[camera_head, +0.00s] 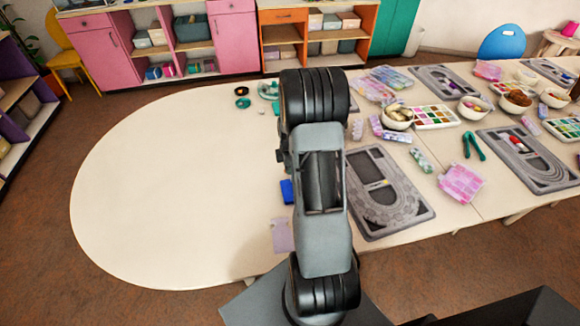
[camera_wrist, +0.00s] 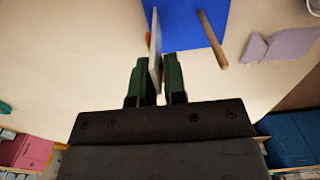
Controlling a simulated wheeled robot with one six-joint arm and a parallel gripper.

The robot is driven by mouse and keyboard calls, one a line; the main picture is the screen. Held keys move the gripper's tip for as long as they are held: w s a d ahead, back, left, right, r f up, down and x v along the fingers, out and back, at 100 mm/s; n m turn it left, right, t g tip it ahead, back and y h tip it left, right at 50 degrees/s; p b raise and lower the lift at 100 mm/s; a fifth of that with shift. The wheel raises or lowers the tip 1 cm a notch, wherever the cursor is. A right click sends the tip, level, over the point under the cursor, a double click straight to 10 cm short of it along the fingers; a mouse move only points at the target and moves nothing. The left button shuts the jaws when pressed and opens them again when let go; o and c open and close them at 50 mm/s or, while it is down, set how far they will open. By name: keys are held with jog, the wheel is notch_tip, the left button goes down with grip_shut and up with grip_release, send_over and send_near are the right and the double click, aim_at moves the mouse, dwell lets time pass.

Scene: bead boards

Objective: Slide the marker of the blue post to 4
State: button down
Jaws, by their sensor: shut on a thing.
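The blue post's blue base (camera_head: 287,191) lies on the table just left of my arm in the head view, partly hidden by it. In the wrist view the blue part (camera_wrist: 185,25) fills the top middle. A thin pale grey upright piece (camera_wrist: 155,35) stands at its left side, seen nearly edge-on. My gripper (camera_wrist: 157,75) has green fingers, one on each side of this piece, and is shut on it. Which part is the marker, and any numbers on the scale, I cannot make out. My arm hides the gripper in the head view.
A tan wooden rod (camera_wrist: 212,38) sticks out beside the blue part. A lilac piece (camera_head: 283,235) lies near the front table edge. Grey bead boards (camera_head: 385,222) and bowls (camera_head: 398,117) crowd the right side. The left half of the table is clear.

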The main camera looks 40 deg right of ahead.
jog(key=shift+f+b, duration=0.8)
jog(key=shift+f, duration=0.4)
jog(key=shift+s+a+f+b, duration=0.15)
jog(key=shift+s+f+b, duration=0.2)
jog(key=shift+f+b, duration=0.45)
dwell(1.2)
jog(key=shift+r, duration=0.1)
jog(key=c, duration=1.1)
grip_release()
jog(key=shift+r, duration=0.1)
notch_tip(320, 180, up, 15)
jog(key=shift+w, duration=0.25)
